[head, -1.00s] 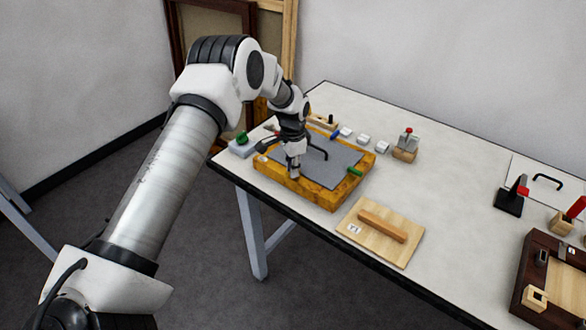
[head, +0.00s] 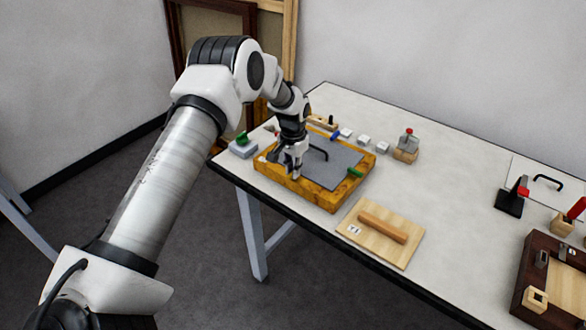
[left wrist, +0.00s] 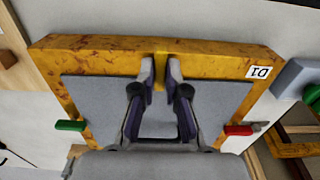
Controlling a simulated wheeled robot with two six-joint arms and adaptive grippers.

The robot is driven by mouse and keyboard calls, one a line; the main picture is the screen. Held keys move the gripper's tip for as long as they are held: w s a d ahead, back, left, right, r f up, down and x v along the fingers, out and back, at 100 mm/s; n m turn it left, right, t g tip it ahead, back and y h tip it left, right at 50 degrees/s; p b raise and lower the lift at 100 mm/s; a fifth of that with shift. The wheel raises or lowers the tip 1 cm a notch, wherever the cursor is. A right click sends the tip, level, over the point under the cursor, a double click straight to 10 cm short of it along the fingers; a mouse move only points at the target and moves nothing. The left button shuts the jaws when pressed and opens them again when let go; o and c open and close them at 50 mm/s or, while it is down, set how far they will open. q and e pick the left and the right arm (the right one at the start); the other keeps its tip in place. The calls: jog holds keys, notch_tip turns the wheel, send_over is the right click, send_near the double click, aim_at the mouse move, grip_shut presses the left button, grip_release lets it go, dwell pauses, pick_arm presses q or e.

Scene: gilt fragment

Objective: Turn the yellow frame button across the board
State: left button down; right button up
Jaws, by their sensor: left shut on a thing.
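The gilt frame (head: 330,201) lies on the table with a grey board (head: 338,172) inside it. My left gripper (head: 291,173) points down at the frame's near left side. In the left wrist view, the left gripper (left wrist: 160,76) is shut on the yellow button (left wrist: 160,80). The button shows as a narrow strip between the fingertips, at the meeting of frame and board; the fingers hide its sides. A green button (left wrist: 70,126) and a red button (left wrist: 240,130) sit at two other sides. The green one also shows in the head view (head: 355,172). My right gripper is not in view.
A black handle (head: 320,152) rises from the board. A grey block with a green top (head: 242,143) stands left of the frame. A wooden panel with a bar handle (head: 382,229) lies to the right. Several small blocks stand behind.

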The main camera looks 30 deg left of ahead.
pick_arm(q)
jog(key=shift+s+f, duration=0.25)
jog(key=c, duration=1.3)
grip_release()
jog(key=shift+o, duration=0.5)
jog(key=shift+w+r, duration=0.1)
jog(key=shift+w, duration=0.05)
jog(key=shift+r, duration=0.15)
notch_tip(320, 180, up, 12)
